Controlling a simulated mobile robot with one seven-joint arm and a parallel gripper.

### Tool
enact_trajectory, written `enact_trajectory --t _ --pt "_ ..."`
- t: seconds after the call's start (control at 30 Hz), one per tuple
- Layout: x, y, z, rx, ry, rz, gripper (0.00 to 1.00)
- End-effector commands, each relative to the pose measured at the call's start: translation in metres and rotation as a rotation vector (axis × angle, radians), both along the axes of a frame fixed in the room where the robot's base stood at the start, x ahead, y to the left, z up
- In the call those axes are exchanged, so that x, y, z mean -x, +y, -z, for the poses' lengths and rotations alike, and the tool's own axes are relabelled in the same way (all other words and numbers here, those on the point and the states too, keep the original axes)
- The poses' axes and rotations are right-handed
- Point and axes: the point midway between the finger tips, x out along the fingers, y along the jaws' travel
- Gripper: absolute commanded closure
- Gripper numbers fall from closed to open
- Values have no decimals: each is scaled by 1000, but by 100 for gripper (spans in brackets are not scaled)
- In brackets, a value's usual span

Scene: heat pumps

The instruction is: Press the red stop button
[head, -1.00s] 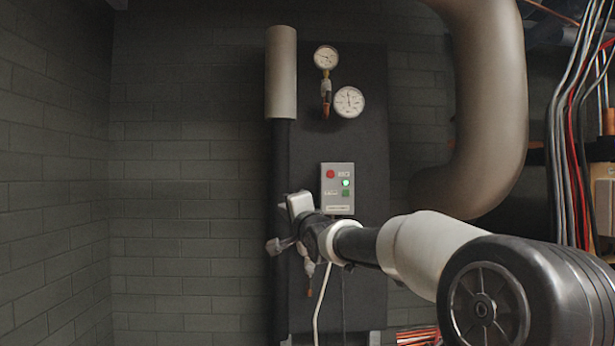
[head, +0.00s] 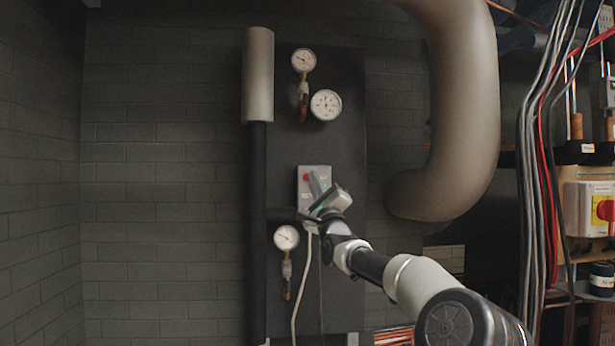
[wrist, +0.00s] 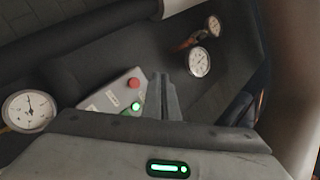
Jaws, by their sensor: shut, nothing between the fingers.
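The red stop button (head: 306,177) sits at the upper left of a small grey control box (head: 322,170) on the dark panel. In the wrist view the red button (wrist: 134,83) shows clear of my fingers, just to their left, with a lit green button (wrist: 135,106) below it. My gripper (head: 316,180) is in front of the box and hides its right and lower parts in the head view. In the wrist view my gripper's fingers (wrist: 161,76) are shut together and empty, pointing toward the panel. I cannot tell the gap between fingertips and box.
Two gauges (head: 325,105) are above the box, and another gauge (head: 286,238) is below left. A vertical pipe (head: 258,80) runs left of the box, and a large bent pipe (head: 465,130) is at right. A yellow-and-red switch (head: 604,210) is far right. A white cable (head: 303,285) hangs below.

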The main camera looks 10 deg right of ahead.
Motion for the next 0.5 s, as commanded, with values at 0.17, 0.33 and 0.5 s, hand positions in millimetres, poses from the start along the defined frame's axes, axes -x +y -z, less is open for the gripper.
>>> enact_trajectory --t 0.17,0.33,0.5 --pt "-16 0 -8 -1 2 0 100" --pt "-32 0 -8 0 2 1 100" --pt "-46 0 -8 -2 1 1 100"
